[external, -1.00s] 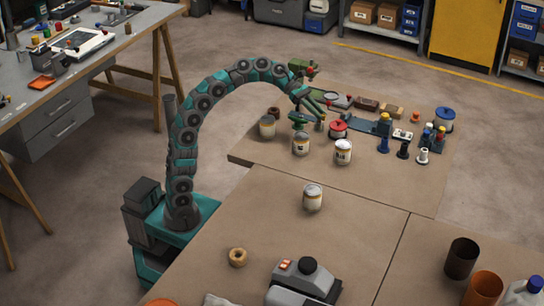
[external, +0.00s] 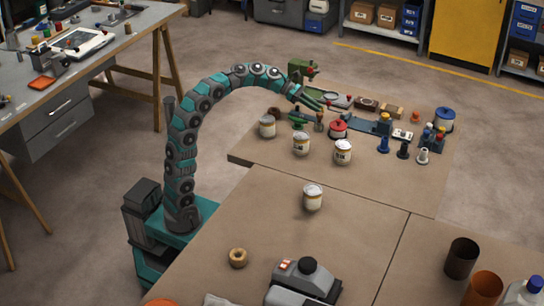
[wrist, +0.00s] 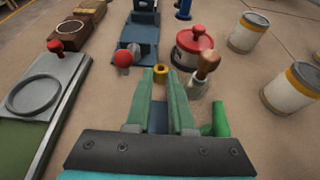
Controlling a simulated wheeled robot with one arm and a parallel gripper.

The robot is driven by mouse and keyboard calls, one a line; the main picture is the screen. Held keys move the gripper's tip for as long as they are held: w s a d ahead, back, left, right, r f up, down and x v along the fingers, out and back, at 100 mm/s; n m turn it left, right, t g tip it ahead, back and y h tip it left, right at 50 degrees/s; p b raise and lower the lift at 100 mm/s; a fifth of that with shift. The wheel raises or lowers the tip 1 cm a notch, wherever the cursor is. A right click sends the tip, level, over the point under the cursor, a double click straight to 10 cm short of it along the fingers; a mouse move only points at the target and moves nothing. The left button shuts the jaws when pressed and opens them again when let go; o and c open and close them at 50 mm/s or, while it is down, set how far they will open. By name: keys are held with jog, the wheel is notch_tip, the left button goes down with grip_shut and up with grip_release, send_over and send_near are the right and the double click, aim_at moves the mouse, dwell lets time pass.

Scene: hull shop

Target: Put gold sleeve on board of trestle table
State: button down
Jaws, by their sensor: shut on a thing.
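The gold sleeve (wrist: 161,75) is a small yellow ring with a dark hole, seen in the wrist view between my fingertips. My gripper (wrist: 162,78) is shut on it. In the external view my gripper (external: 319,107) is over the far brown worktop, and the sleeve is too small to make out there. A table with a grey top (external: 101,58) and wooden trestle legs stands at the upper left, well away from my gripper. Tools and small parts lie on its top.
Close to my gripper are a red-lidded pot (wrist: 193,50), a wooden-handled tool (wrist: 206,68), a red ball (wrist: 123,58) and a blue fixture (wrist: 140,32). Several cans, such as one (external: 343,152), stand nearby. Bare floor separates the worktop from the trestle table.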

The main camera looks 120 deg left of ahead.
aim_at(315, 119)
notch_tip(315, 119, down, 4)
jog(key=shift+b, duration=0.5)
jog(key=c, duration=0.8)
grip_release()
jog(key=s+r+p, duration=0.1)
jog(key=s+r, duration=0.1)
jog(key=shift+s+r+p, duration=0.35)
jog(key=shift+s+r, duration=0.05)
notch_tip(315, 119, up, 4)
jog(key=shift+r+p, duration=0.1)
jog(key=shift+p, duration=0.45)
jog(key=shift+r, duration=0.7)
